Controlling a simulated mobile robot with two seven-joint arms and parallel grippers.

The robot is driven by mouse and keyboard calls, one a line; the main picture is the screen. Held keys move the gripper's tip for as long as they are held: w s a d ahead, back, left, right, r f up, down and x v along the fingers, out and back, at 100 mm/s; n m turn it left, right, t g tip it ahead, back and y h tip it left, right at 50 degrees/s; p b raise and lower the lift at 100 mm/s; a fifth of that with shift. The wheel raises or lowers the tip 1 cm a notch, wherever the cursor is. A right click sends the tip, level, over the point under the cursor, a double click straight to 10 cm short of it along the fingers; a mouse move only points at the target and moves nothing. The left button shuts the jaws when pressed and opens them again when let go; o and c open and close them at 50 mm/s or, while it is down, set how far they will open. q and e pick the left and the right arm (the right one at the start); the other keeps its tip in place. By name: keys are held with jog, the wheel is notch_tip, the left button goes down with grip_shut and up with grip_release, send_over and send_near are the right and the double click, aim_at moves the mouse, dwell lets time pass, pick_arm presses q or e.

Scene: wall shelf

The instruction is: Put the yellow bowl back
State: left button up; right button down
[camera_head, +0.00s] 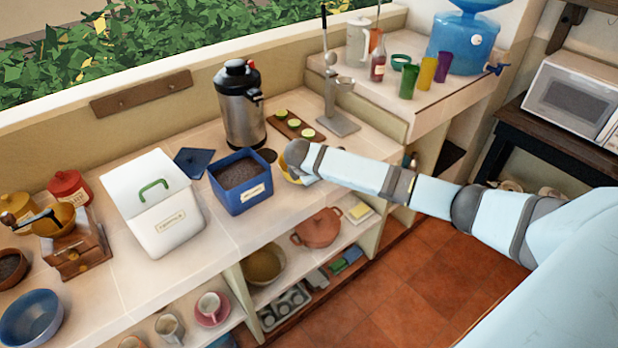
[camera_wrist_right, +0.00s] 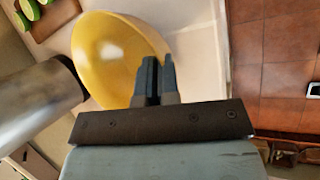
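The yellow bowl (camera_wrist_right: 110,50) fills the upper left of the right wrist view, its hollow facing the camera. In the head view only a sliver of the yellow bowl (camera_head: 290,177) shows, mostly hidden behind my right wrist. My right gripper (camera_wrist_right: 157,75) has its two dark fingers close together across the bowl's rim, one over the inside and one outside, shut on its wall. In the head view the right gripper's fingertips are hidden. I cannot tell whether the bowl touches the counter. My left gripper is in neither view.
A blue box (camera_head: 240,196) stands left of the bowl, and a steel dispenser (camera_head: 240,110) behind it. A board with green slices (camera_head: 293,124) lies behind my wrist.

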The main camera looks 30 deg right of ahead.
jog(key=shift+f, duration=1)
jog(key=shift+f, duration=0.15)
jog(key=c, duration=1.4)
grip_release()
jog(key=shift+o, duration=0.2)
